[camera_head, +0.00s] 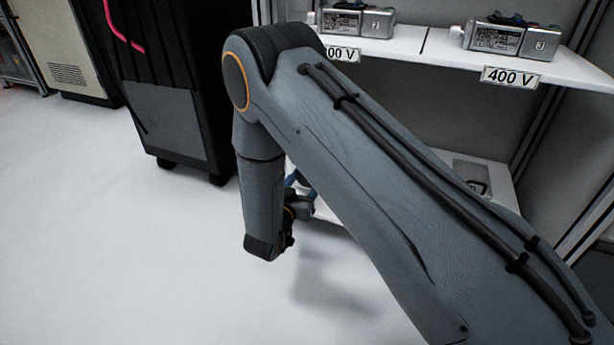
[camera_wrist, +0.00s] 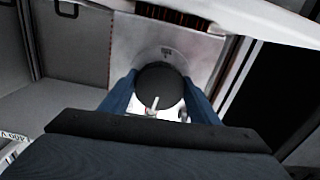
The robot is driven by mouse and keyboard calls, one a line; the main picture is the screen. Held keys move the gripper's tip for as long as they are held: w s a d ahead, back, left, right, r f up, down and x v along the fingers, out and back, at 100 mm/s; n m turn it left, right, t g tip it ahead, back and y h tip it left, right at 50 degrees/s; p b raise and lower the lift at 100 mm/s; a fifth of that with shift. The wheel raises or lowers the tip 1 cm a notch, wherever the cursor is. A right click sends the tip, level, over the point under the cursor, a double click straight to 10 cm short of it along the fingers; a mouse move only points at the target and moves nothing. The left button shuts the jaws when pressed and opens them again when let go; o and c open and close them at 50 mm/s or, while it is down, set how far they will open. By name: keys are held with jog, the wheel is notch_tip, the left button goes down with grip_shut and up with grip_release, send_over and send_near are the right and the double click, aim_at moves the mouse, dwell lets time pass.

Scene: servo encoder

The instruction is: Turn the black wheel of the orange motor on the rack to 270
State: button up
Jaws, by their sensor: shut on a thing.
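In the wrist view, the black wheel (camera_wrist: 160,88) sits between the two blue fingers of my gripper (camera_wrist: 160,98), which is shut on it. A light pin or handle (camera_wrist: 153,103) shows on the wheel's near side. A pale plate (camera_wrist: 188,52) with a small mark lies behind the wheel. In the head view, my arm hides most of the gripper; a bit of blue finger shows low by the rack (camera_head: 300,182). The wheel is hidden there.
Two grey motors (camera_head: 355,20) (camera_head: 505,38) stand on the rack's upper shelf above voltage labels; one label (camera_head: 510,77) reads 400 V. A lower shelf (camera_head: 440,160) is partly behind my arm. A black cabinet (camera_head: 175,110) stands left. The floor (camera_head: 90,220) in front is clear.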

jog(key=m+p, duration=0.4)
jog(key=p, duration=0.1)
jog(key=shift+r, duration=0.15)
jog(key=m+p, duration=0.4)
jog(key=m, duration=0.1)
jog(key=shift+a, duration=0.1)
jog(key=m+p, duration=0.4)
jog(key=shift+a+m+p, duration=0.1)
jog(key=shift+m+p, duration=1.05)
jog(key=shift+m, duration=0.75)
jog(key=shift+w, duration=0.1)
jog(key=o, duration=1.1)
jog(key=shift+c, duration=0.2)
